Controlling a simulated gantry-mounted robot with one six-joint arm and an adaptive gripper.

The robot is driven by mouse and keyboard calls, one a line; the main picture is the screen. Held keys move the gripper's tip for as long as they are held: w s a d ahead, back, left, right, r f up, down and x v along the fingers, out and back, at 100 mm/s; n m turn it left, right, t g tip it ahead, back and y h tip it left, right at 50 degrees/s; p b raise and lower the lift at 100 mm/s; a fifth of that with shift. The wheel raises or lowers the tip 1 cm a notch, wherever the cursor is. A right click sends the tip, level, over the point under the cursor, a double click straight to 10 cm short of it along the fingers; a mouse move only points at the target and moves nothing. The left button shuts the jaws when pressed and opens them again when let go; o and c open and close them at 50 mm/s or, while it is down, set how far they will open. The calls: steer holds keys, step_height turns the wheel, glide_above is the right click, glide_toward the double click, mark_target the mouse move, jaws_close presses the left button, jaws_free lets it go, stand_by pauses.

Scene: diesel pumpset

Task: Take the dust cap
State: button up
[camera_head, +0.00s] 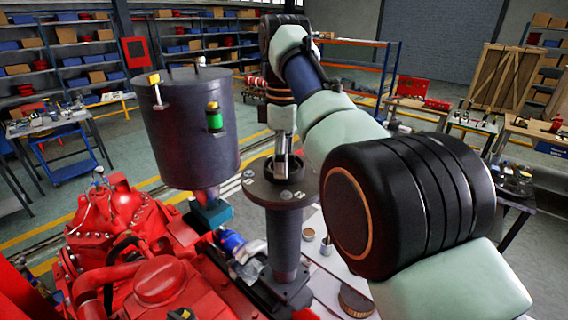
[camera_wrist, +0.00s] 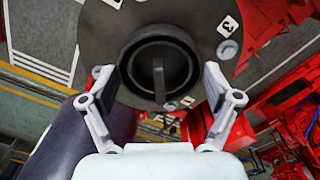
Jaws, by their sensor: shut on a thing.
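The dust cap (camera_wrist: 158,48) is a round black cap with a raised bar across its middle. In the wrist view it sits over a dark round flange plate (camera_wrist: 103,22) with small white number labels. In the head view the dust cap (camera_head: 291,173) is at the flange (camera_head: 262,187) on top of a dark upright post. My gripper (camera_wrist: 158,80) has one finger on each side of the cap and is shut on it. In the head view my gripper (camera_head: 283,158) points down onto the cap and partly hides it. I cannot tell whether the cap is clear of the flange.
A large dark cylindrical tank (camera_head: 185,125) stands close to the left of the post. The red engine (camera_head: 150,270) fills the lower left. A light bench top (camera_head: 325,270) with small round parts lies low to the right. Shelves and tables stand farther back.

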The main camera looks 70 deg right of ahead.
step_height(320, 180, up, 10)
steer(key=p, duration=1)
